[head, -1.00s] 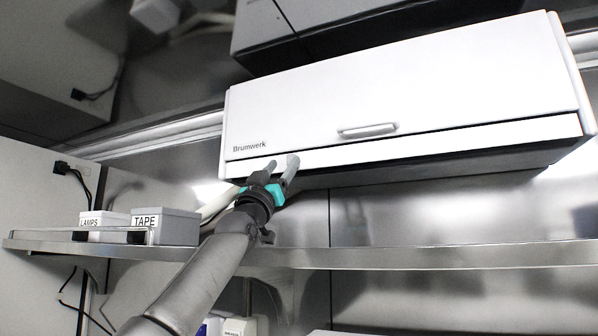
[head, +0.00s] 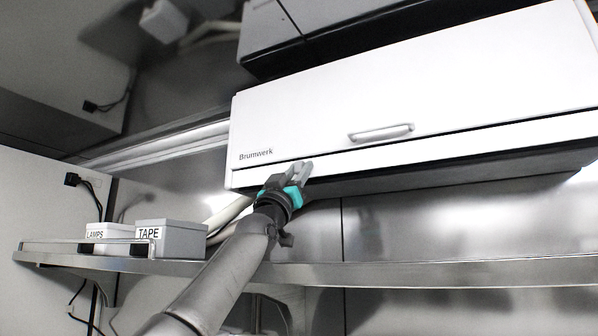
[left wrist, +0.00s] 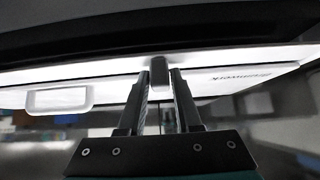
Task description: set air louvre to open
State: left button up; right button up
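The white wall unit marked "Brumwerk" (head: 420,90) has a long white louvre strip (head: 440,147) along its lower front edge. My left gripper (head: 301,170) is at the left part of this strip. In the left wrist view a small dark grey tab (left wrist: 159,74) stands out from the white strip (left wrist: 110,68). The head view hides the tab behind the fingers. My right gripper is not in view.
A metal shelf (head: 440,273) runs below the unit. Boxes marked LAMPS (head: 107,240) and TAPE (head: 172,239) stand on its left part. A grey handle (head: 381,132) sticks out of the unit's front panel. The shelf right of my arm is clear.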

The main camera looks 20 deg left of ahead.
pick_arm(q)
grip_shut()
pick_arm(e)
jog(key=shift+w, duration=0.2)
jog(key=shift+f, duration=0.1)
pick_arm(q)
jog(key=shift+s+r+g+b, duration=0.25)
jog(key=shift+g+b, duration=0.15)
jog(key=shift+b, duration=0.25)
jog(key=shift+s+r+g, duration=0.1)
jog(key=shift+r+g, duration=0.05)
jog(key=shift+g, duration=0.35)
jog(key=shift+s+a+r+g+y, duration=0.1)
jog(key=shift+s+r+g+y, duration=0.05)
jog(key=shift+r+g+y, duration=0.3)
jog(key=shift+s+r+g+p, duration=0.2)
jog(key=shift+r+g+p, duration=0.2)
jog(key=shift+g+p, duration=0.45)
jog(key=shift+g, duration=0.6)
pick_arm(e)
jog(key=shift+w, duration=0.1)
pick_arm(q)
jog(key=shift+f, duration=0.1)
